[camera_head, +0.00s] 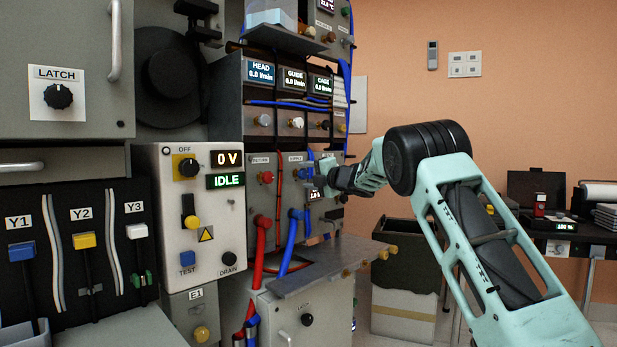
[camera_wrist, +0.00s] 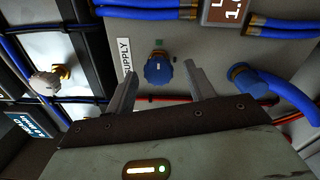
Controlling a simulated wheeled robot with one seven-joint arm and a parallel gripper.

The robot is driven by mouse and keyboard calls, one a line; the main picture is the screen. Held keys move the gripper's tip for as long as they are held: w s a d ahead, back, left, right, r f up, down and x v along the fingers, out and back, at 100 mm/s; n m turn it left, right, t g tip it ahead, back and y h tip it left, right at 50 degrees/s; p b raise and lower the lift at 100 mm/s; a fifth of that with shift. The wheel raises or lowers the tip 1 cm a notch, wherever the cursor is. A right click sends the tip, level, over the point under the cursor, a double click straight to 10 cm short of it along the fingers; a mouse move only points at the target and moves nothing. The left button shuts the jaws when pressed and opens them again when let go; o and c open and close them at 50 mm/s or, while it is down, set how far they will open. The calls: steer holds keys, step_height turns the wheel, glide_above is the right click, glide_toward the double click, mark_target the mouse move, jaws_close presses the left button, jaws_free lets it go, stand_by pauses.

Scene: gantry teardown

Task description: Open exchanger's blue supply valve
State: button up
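The blue supply valve knob (camera_wrist: 157,72) shows in the wrist view beside a white SUPPLY label (camera_wrist: 124,56), with a small green mark above it. My gripper (camera_wrist: 159,78) is open, one finger on each side of the knob in that picture. Whether a finger touches the knob cannot be told. In the head view my gripper (camera_head: 318,184) is at the exchanger's supply panel, right of the SUPPLY label (camera_head: 296,158).
A red return knob (camera_head: 266,177) sits left of the supply panel, with red and blue hoses (camera_head: 291,240) below. In the wrist view a blue hose fitting (camera_wrist: 246,80) is close to the right finger and a white knob (camera_wrist: 45,82) is at left. A grey shelf (camera_head: 320,266) juts out below.

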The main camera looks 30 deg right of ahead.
steer(key=shift+s, duration=0.1)
steer(key=v, duration=1.7)
steer(key=shift+b, duration=0.3)
steer(key=shift+s, duration=0.1)
